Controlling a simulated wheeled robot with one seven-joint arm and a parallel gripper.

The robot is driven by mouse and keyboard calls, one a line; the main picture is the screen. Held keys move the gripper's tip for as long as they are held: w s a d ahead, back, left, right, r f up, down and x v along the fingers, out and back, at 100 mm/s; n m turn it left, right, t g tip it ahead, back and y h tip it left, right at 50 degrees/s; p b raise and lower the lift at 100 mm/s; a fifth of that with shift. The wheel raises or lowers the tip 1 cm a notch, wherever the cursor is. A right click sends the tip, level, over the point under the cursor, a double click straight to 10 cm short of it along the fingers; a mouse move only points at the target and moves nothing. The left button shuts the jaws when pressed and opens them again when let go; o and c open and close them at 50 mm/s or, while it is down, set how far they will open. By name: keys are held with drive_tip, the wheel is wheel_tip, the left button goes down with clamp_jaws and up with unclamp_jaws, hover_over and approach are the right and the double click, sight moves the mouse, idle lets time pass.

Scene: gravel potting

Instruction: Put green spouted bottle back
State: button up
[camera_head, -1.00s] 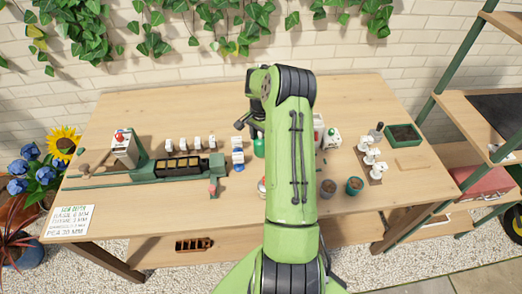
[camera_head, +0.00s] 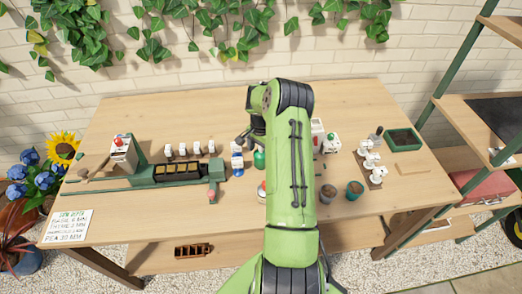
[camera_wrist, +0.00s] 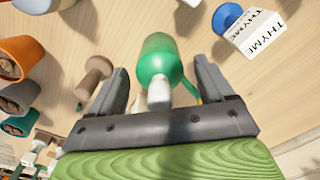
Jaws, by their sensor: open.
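The green spouted bottle (camera_head: 260,159) stands on the wooden bench, just left of my arm in the head view. In the wrist view the bottle (camera_wrist: 159,58) is seen from above, with a white part towards me and a yellow-green spout or handle at its lower right. My gripper (camera_wrist: 165,83) is open, one dark finger on each side of the bottle, with visible gaps. I cannot tell how far the fingers reach down along it. In the head view my arm hides most of the gripper.
A white block labelled THYME (camera_wrist: 262,32) with a blue top lies right of the bottle in the wrist view. A brown wooden peg-like piece (camera_wrist: 95,77) and several pots (camera_wrist: 17,57) are at the left. A green planting tray (camera_head: 403,141) sits at the bench's right.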

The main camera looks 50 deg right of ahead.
wheel_tip(320, 180, up, 12)
drive_tip(key=shift+r+p, duration=0.1)
drive_tip(key=shift+p, duration=0.45)
drive_tip(key=s+a+r+n+t+h, duration=0.2)
drive_tip(key=a+r+n, duration=0.5)
drive_tip(key=a+r, duration=0.9)
drive_tip(key=s+a+r+n+t+y, duration=0.2)
drive_tip(key=s+a+n, duration=0.8)
drive_tip(key=s+a, duration=0.6)
drive_tip(key=shift+s+t, duration=0.8)
drive_tip(key=shift+s, duration=0.2)
drive_tip(key=shift+a, duration=0.15)
